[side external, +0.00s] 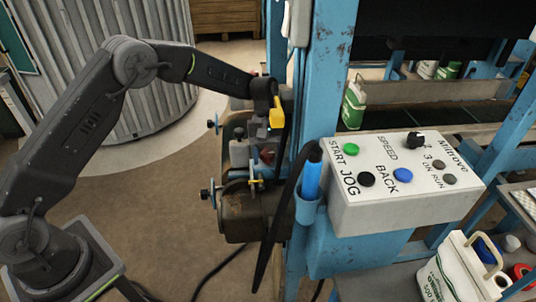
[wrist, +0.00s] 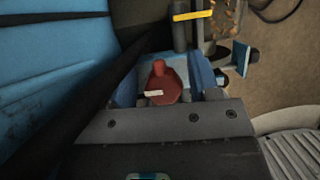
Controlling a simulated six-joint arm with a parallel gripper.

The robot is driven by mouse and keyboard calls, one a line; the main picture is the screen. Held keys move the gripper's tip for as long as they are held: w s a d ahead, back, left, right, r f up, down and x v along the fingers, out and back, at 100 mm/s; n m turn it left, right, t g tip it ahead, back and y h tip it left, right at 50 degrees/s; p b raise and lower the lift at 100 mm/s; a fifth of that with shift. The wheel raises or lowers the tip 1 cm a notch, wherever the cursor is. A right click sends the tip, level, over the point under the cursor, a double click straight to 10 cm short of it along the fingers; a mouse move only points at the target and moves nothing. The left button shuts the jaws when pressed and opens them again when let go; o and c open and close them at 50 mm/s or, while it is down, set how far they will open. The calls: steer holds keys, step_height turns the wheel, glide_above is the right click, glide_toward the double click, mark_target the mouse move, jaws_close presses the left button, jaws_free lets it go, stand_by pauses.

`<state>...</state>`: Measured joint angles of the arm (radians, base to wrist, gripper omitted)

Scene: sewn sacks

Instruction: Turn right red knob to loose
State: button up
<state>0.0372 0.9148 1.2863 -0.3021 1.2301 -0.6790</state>
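A red knob (wrist: 163,85) with a small pale mark shows in the middle of the wrist view. Its narrow pointer end is toward the top of that picture. The dark bolted body of my gripper (wrist: 165,95) crosses below it, and blue finger pads stand apart on the two sides of the knob. My gripper looks open, and I see no firm contact. In the side view my gripper (side external: 266,130) points down over the brown sewing machine head (side external: 243,215). A small reddish spot (side external: 268,156) shows just under it; the knob is mostly hidden there.
A blue post (side external: 325,75) stands close to the right of my gripper. A yellow part (side external: 277,112) and a black cable hang beside it. A white control box (side external: 400,180) with several buttons is further right. Open floor (side external: 150,215) lies to the left.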

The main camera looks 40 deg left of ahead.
steer(key=c, duration=0.7)
steer(key=shift+c, duration=0.2)
steer(key=shift+n, duration=0.3)
steer(key=n, duration=0.1)
steer(key=n+t, duration=0.1)
steer(key=n, duration=0.1)
steer(key=n+h, duration=0.1)
steer(key=shift+w+d+t, duration=0.1)
steer(key=shift+w+t, duration=0.2)
steer(key=shift+w+n+t, duration=0.15)
steer(key=shift+n+t, duration=0.25)
steer(key=shift+n, duration=0.7)
steer(key=shift+w+n+t, duration=0.1)
steer(key=shift+n+t, duration=0.3)
steer(key=shift+n, duration=0.7)
steer(key=o, duration=0.9)
steer(key=shift+d, duration=0.1)
